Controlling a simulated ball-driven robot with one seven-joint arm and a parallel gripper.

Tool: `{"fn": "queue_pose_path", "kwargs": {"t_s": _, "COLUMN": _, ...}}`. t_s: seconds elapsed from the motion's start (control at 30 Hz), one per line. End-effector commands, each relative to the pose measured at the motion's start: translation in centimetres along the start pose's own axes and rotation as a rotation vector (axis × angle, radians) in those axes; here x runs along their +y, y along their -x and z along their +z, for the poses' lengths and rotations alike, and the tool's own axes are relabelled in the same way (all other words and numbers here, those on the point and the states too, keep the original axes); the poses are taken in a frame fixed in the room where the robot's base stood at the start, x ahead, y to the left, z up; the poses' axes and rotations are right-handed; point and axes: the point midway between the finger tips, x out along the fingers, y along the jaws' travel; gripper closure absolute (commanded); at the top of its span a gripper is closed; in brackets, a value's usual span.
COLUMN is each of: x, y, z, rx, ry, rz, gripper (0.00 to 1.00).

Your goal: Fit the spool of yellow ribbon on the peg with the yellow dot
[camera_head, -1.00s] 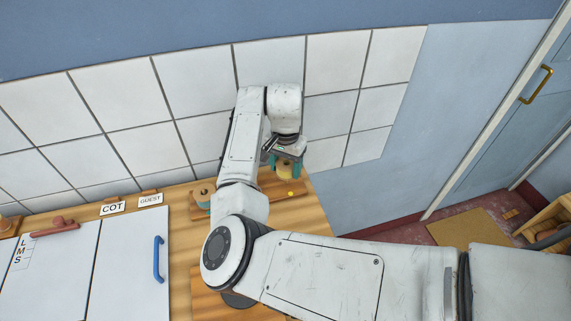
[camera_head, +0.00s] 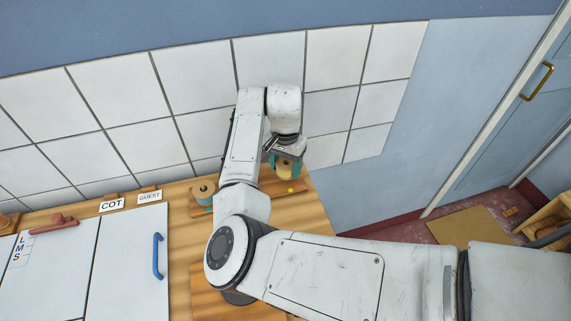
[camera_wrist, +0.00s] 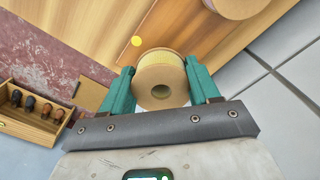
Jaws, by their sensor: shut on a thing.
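My gripper (camera_wrist: 162,88) is shut on the spool of yellow ribbon (camera_wrist: 162,74); its teal fingers press the spool from both sides. The spool has tan ends, a yellow band and a dark centre hole. In the head view the spool (camera_head: 287,168) is at the far right end of a wooden board, partly covered by the fingers. A yellow dot (camera_wrist: 136,41) lies on the board right beside the spool, and it also shows in the head view (camera_head: 291,190). No peg is visible by this dot; I cannot tell whether the spool is around it or above it.
Another spool (camera_head: 203,190) stands on the board's left, beside a teal dot. A white cabinet with a blue handle (camera_head: 158,257) and COT (camera_head: 111,205) and GUEST signs is left. A tiled wall (camera_head: 335,75) is close behind.

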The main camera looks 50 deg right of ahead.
Motion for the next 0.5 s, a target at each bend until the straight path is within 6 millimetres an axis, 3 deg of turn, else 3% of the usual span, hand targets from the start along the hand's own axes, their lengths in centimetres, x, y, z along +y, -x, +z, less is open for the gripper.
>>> {"fn": "queue_pose_path", "kwargs": {"t_s": 0.5, "x": 0.0, "y": -1.5, "z": 0.0, "rx": 0.001, "ry": 0.000, "rz": 0.001, "gripper": 0.74}}
